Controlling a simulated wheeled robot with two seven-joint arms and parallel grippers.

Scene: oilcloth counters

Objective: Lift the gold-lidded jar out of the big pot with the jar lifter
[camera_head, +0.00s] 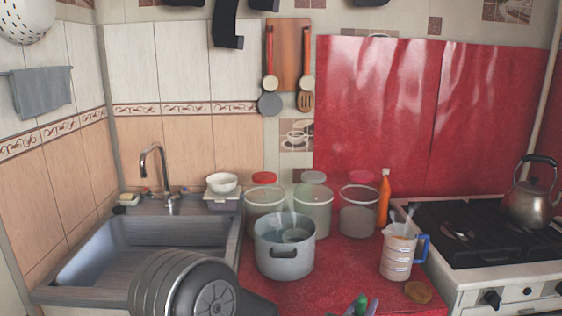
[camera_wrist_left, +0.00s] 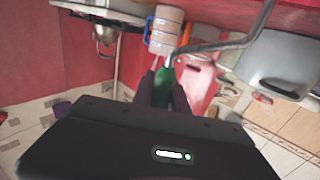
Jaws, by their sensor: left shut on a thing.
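The big pot (camera_head: 285,262) is grey metal with dark handles and stands on the red counter, steaming. It also shows in the left wrist view (camera_wrist_left: 268,68). Something round and pale (camera_head: 295,235) shows inside its rim; I cannot make out a gold lid. My left gripper (camera_head: 361,308) is at the bottom edge of the head view, right of and nearer than the pot. It is shut on the green handle of the jar lifter (camera_wrist_left: 162,88), whose grey metal rod runs off to the right in the wrist view. My right gripper is out of view.
Several lidded canisters (camera_head: 313,210) stand behind the pot, with an orange bottle (camera_head: 384,199). A measuring jug (camera_head: 397,254) with a blue handle and a tan disc (camera_head: 418,292) are to its right. The sink (camera_head: 150,250) is left, the stove (camera_head: 470,235) right.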

